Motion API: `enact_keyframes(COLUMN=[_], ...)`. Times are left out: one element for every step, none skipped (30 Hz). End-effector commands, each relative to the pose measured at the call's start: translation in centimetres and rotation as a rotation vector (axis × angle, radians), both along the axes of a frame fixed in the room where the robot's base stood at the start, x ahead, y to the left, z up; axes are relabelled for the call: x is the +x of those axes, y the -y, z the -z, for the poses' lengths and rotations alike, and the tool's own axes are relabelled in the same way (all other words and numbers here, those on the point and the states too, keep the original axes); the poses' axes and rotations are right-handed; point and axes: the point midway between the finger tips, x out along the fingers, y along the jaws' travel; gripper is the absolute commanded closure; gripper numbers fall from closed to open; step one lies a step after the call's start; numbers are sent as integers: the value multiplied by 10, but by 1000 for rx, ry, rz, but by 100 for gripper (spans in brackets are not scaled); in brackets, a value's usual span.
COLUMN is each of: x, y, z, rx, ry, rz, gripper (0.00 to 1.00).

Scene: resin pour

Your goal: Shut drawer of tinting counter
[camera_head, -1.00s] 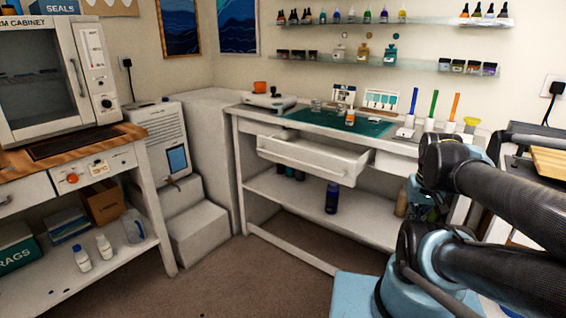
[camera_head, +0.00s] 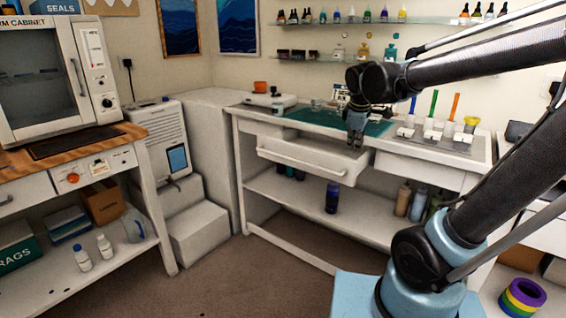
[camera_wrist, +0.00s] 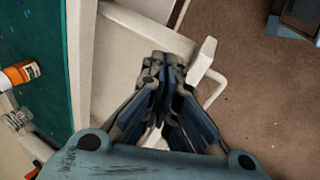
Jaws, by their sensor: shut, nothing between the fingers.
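The tinting counter (camera_head: 238,128) is a white bench along the back wall with a green mat (camera_head: 300,114) on top. Its left drawer (camera_head: 300,156) is pulled out, with a bar handle (camera_head: 292,160) across its front. In the wrist view the drawer (camera_wrist: 112,75) is seen from above, its handle (camera_wrist: 213,82) at its outer side. My gripper (camera_head: 355,143) is shut and empty, pointing down over the right end of the open drawer. In the wrist view my gripper (camera_wrist: 165,60) hides part of the drawer front. Whether it touches the drawer I cannot tell.
An orange-labelled bottle (camera_wrist: 20,74) lies in view on the mat beside the drawer. Colored tools (camera_head: 432,104) stand on the counter's right part. A lower shelf (camera_head: 318,205) holds several bottles. A grey stepped block (camera_head: 200,232) stands left of the counter. The floor before it is clear.

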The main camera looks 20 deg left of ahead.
Motion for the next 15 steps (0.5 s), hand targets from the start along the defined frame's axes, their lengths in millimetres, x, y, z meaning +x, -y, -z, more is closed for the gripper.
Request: enact_keyframes(x=[0,-1,-2,-4,-5,-7,-9,-11,-14,-17,-20,-24,-28,-32,-37], y=[-19,-28,-41,-50,-60,-72,-82,-92,-104,-114,-124,-137,-147,-157,-170], z=[-1,-2,-3,-4,-4,-5,-5,-5,-6,-6,-6,-6,-6,-6,-6], rx=[-37,-62,-95,-118,-143,-175,-199,-224,-257,-280,-305,-338,-363,-387,-421], ry=[-8,-12,-18,-23,-27,-32,-36,-39,-44,-47,-51,-53,-57,-59,-62], rz=[-82,-129,-192,-238,-284,-347,-394,-440,-501,-548,-593,-654,-700,-746,-805], gripper=[100,100,100,100,100,100,100,100,100,100,100,100,100,100,100])
